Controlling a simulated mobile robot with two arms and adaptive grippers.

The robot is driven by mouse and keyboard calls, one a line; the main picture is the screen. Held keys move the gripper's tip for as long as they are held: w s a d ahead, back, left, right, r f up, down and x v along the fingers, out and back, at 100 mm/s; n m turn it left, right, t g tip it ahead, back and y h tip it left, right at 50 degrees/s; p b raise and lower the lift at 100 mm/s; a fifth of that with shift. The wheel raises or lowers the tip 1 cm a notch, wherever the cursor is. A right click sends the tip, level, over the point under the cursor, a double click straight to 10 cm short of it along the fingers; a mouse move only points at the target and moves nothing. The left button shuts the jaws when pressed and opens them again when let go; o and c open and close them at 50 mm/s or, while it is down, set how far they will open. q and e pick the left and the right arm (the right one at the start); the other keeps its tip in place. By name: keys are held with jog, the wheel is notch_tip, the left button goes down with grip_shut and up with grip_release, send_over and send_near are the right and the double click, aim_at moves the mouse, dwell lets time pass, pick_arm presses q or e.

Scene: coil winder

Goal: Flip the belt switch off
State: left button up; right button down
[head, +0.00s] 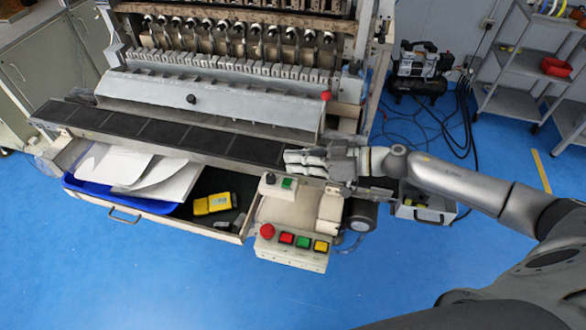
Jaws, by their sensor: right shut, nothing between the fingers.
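A small switch box (274,190) sits at the right end of the dark conveyor belt (185,137), with a black knob (270,178) and a green button (287,184) on top. The position of the knob is too small to read. My right gripper (290,158) is shut and empty, just beyond and above the switch box, over the right end of the belt. It looks apart from the knob. My left gripper is out of view.
A front control box (290,256) carries a red mushroom button (267,230) and coloured push buttons. An open drawer (232,222) holds papers and a yellow tool (213,204). The winder (215,90) stands behind the belt. A compressor (418,70) and shelf cart (520,100) are at right.

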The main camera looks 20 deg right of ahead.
aim_at(292, 189)
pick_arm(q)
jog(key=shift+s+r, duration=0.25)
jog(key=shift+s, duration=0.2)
pick_arm(e)
jog(key=shift+s+a+f, duration=0.1)
jog(key=shift+a+f, duration=0.1)
jog(key=shift+f, duration=0.5)
jog(key=shift+s+a+f, duration=0.1)
jog(key=shift+a+f, duration=0.05)
jog(key=shift+f, duration=0.55)
jog(key=shift+a+f, duration=0.2)
jog(key=shift+f, duration=0.5)
